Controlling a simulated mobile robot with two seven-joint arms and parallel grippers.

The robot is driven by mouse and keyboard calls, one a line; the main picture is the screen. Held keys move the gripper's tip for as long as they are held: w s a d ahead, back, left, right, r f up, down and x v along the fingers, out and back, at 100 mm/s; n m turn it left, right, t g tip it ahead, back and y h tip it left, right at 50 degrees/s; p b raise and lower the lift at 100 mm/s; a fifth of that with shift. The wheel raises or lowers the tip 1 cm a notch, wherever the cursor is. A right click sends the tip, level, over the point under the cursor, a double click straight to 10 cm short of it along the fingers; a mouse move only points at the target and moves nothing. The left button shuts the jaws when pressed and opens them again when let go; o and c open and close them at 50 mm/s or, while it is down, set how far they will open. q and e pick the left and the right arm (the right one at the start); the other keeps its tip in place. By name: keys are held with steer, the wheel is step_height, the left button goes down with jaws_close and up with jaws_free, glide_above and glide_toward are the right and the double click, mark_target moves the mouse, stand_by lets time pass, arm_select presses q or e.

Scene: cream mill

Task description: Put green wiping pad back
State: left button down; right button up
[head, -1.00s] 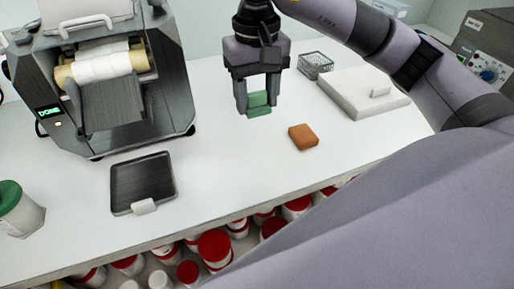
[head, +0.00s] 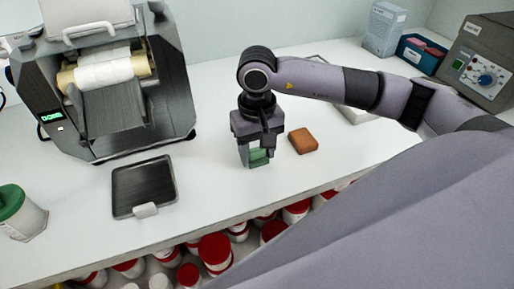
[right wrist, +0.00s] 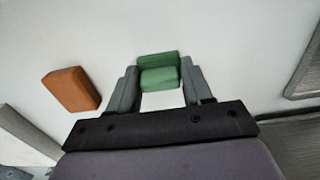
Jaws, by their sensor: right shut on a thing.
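The green wiping pad (head: 260,158) is between the fingers of my right gripper (head: 254,161), low over the white table left of the brown pad. In the right wrist view, the green pad (right wrist: 159,72) sits between the two grey fingertips (right wrist: 158,78), which are shut on it. I cannot tell whether its underside touches the table. The brown pad (head: 303,140) lies flat on the table, just right of my gripper; it also shows in the right wrist view (right wrist: 72,89). My left gripper is not in view.
A roller machine (head: 170,75) stands at the left, with a dark tray (head: 143,187) in front. A green-lidded jar (head: 20,212) is at far left. Behind my arm is a partly hidden pale slab (head: 357,113). Red-lidded jars (head: 215,250) sit below the table's front edge.

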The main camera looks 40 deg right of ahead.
mark_target(257, 149)
steer(key=shift+f, duration=0.15)
steer(key=o, duration=0.9)
steer(key=shift+r, duration=0.35)
step_height(257, 149, up, 12)
steer(key=shift+f+b, duration=0.15)
steer(key=shift+b, duration=0.55)
